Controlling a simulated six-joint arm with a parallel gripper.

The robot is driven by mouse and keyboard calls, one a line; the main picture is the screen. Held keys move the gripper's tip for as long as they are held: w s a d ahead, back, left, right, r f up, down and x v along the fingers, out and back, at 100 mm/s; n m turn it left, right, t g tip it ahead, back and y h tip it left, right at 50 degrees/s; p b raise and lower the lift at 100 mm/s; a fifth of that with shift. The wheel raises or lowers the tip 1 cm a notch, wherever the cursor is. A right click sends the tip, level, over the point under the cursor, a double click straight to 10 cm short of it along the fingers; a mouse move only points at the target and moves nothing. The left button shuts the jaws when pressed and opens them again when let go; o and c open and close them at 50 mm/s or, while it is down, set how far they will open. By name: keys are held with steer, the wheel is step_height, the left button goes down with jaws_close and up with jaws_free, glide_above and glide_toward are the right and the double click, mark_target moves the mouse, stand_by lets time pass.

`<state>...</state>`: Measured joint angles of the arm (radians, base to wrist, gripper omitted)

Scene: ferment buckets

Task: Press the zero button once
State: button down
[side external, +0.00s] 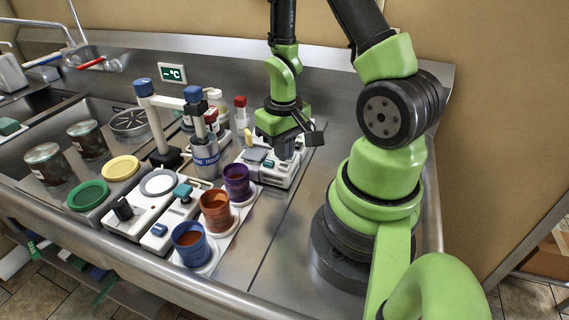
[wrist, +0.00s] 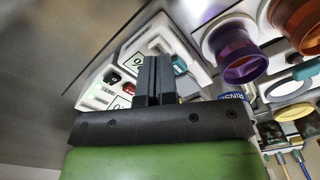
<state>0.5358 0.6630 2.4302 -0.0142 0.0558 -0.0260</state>
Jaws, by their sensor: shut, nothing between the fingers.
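A white device (side external: 279,174) with a grey plate on top stands at the back of the bench, below my gripper (side external: 287,150). In the wrist view the white device (wrist: 175,35) shows a teal button (wrist: 179,66), a red button (wrist: 129,88), a dark button (wrist: 113,78) and small labels that seem to read 0. Which of these is the zero button I cannot tell for sure. My gripper (wrist: 154,58) is shut and empty, its fingers over the device and hiding part of its face. Whether the tips touch it I cannot tell.
Purple (side external: 237,180), orange (side external: 215,211) and blue (side external: 190,242) buckets stand left of the device. A steel container (side external: 205,160) with tools stands behind them. A yellow lid (side external: 121,167) and a green lid (side external: 88,194) lie farther left. Bare steel (side external: 290,222) is in front of the device.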

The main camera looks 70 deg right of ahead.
mark_target(283, 165)
steer(key=shift+f, duration=1.15)
steer(key=shift+r, duration=3)
steer(key=shift+w+r, duration=0.1)
steer(key=shift+r, duration=0.15)
steer(key=s+a+r+n+t+y, duration=0.1)
steer(key=a+r+t, duration=0.2)
steer(key=a+r, duration=0.3)
steer(key=s+a+r+t, duration=0.2)
steer(key=a+r+t, duration=0.2)
steer(key=r, duration=0.9)
steer(key=a, duration=0.3)
steer(key=shift+s+r+n+y, duration=0.25)
steer(key=shift+s+n+y, duration=0.05)
steer(key=shift+n+y, duration=0.1)
